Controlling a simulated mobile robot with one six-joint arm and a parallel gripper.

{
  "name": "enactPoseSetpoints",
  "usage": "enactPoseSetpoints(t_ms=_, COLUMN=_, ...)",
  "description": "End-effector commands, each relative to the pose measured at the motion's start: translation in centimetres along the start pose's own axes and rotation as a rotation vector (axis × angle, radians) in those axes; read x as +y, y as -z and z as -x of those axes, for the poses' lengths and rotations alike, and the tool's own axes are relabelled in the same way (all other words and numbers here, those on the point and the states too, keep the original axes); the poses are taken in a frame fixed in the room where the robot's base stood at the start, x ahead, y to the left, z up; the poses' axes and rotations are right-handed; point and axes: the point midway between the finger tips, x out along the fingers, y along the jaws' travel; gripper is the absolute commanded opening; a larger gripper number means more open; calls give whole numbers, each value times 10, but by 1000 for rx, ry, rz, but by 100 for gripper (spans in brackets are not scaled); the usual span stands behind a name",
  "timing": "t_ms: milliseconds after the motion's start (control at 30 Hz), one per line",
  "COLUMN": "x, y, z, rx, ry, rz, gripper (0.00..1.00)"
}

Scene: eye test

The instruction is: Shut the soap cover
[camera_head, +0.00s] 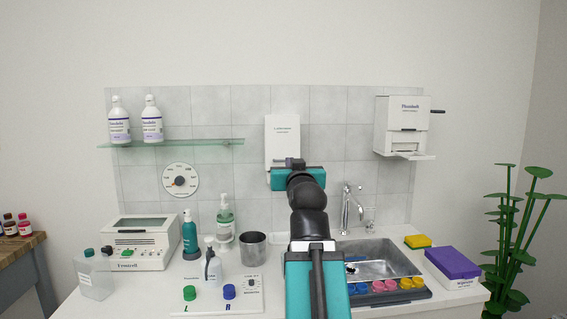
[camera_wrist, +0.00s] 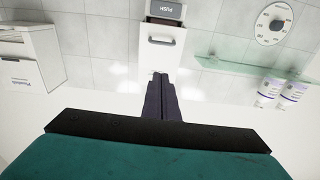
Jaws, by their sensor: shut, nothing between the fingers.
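The soap dispenser on the tiled wall has a tall white cover (camera_head: 283,133) with small lettering. In the wrist view, which is upside down, the white cover (camera_wrist: 154,54) has a dark slot-like handle, beside a grey part marked PUSH (camera_wrist: 166,10). In the head view my teal gripper body (camera_head: 312,180) hides the dispenser's lower part, and the fingertips are hidden.
A glass shelf (camera_head: 190,143) with two bottles and a round dial (camera_head: 180,181) are on the left wall. A white wall dispenser (camera_head: 402,124) with a side handle and protruding flap is at right. Below stand pump bottles, a metal cup (camera_head: 253,246), a tap (camera_head: 347,207) and a sink.

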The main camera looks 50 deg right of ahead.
Motion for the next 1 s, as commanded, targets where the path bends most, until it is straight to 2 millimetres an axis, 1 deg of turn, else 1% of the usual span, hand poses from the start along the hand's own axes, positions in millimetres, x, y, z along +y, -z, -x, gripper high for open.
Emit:
enactPoseSetpoints(t_ms=367, x=0, y=1, z=-4, rx=-2, ry=0, rz=0, gripper=0)
enactPoseSetpoints(t_ms=1000, x=1, y=3, z=-30, rx=-2, ry=-1, rz=0, gripper=0)
